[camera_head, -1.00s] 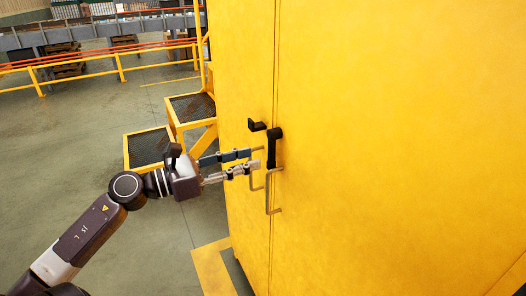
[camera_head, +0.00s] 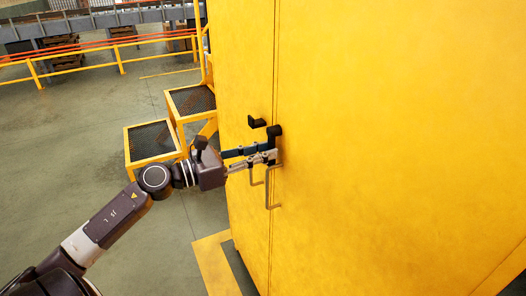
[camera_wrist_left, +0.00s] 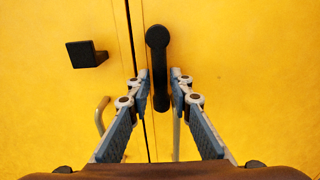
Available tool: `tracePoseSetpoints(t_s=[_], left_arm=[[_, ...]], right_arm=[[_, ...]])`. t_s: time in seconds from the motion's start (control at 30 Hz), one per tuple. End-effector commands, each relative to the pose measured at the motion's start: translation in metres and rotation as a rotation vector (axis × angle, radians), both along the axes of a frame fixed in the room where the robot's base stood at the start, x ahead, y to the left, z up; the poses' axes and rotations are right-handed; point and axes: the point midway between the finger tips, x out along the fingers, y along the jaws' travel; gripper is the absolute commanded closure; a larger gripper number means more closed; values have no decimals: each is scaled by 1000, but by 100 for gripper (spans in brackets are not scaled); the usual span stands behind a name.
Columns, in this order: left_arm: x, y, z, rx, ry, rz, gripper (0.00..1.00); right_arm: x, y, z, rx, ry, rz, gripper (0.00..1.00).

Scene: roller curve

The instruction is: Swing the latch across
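The black latch (camera_head: 273,138) is on the yellow cabinet (camera_head: 380,120), just right of the seam between its doors. In the left wrist view the latch (camera_wrist_left: 158,60) hangs straight down from its round pivot. A black catch (camera_head: 257,122) sits left of the seam; it also shows in the left wrist view (camera_wrist_left: 86,54). My left gripper (camera_head: 272,154) is at the latch's lower part. In the left wrist view its open fingers (camera_wrist_left: 160,88) stand either side of the latch's lower end, with gaps visible on both sides. My right gripper is not in view.
Two metal door handles, a left one (camera_wrist_left: 101,115) and a right one (camera_head: 268,190), sit below the latch, close to my left gripper. Yellow steps with dark mesh treads (camera_head: 152,140) stand left of the cabinet. Open floor lies further left.

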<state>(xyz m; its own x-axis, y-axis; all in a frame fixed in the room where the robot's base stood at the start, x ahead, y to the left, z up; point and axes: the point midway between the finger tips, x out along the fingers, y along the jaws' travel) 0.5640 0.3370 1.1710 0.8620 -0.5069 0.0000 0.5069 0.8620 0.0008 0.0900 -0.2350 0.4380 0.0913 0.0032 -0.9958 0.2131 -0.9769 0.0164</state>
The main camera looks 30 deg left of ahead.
Motion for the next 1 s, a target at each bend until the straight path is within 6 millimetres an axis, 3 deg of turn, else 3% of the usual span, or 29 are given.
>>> tracePoseSetpoints(t_s=[0.17, 0.63, 0.77, 1.0], left_arm=[[0, 0, 0, 0, 0, 0, 100], [0, 1, -2, 16, -9, 0, 100], [1, 3, -4, 52, -32, -1, 100], [5, 9, -7, 193, -116, -1, 100]], right_arm=[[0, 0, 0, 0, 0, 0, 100], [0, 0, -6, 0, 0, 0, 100], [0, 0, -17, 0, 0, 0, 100], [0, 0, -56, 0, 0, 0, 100]])
